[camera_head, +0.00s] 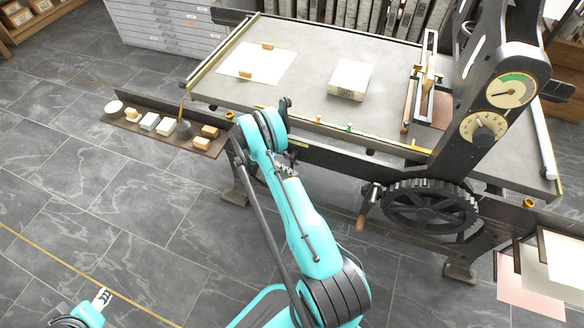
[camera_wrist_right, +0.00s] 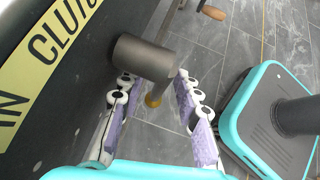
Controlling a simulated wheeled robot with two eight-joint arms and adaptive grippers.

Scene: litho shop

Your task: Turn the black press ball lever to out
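The black press ball lever (camera_wrist_right: 147,56) shows in the right wrist view as a dark, thick rounded end on a thin rod, beside the press's front beam. A brass-coloured knob (camera_wrist_right: 153,101) is seen just below it. My right gripper (camera_wrist_right: 155,82) is open, its two purple-padded fingers on either side of the lever's lower end; I cannot tell whether they touch it. In the head view the right gripper (camera_head: 284,168) is small beside the beam, and the lever is not clear there. My left gripper (camera_head: 103,297) is at the lower left, away from the press; its opening is too small to judge.
A yellow label (camera_wrist_right: 55,45) reading "CLU…" and "IN" is on the beam. The crank's wooden handle (camera_head: 361,221) and a black gear wheel (camera_head: 430,205) stand to the right. A tool shelf (camera_head: 135,126) sticks out at the left. The floor in front is open.

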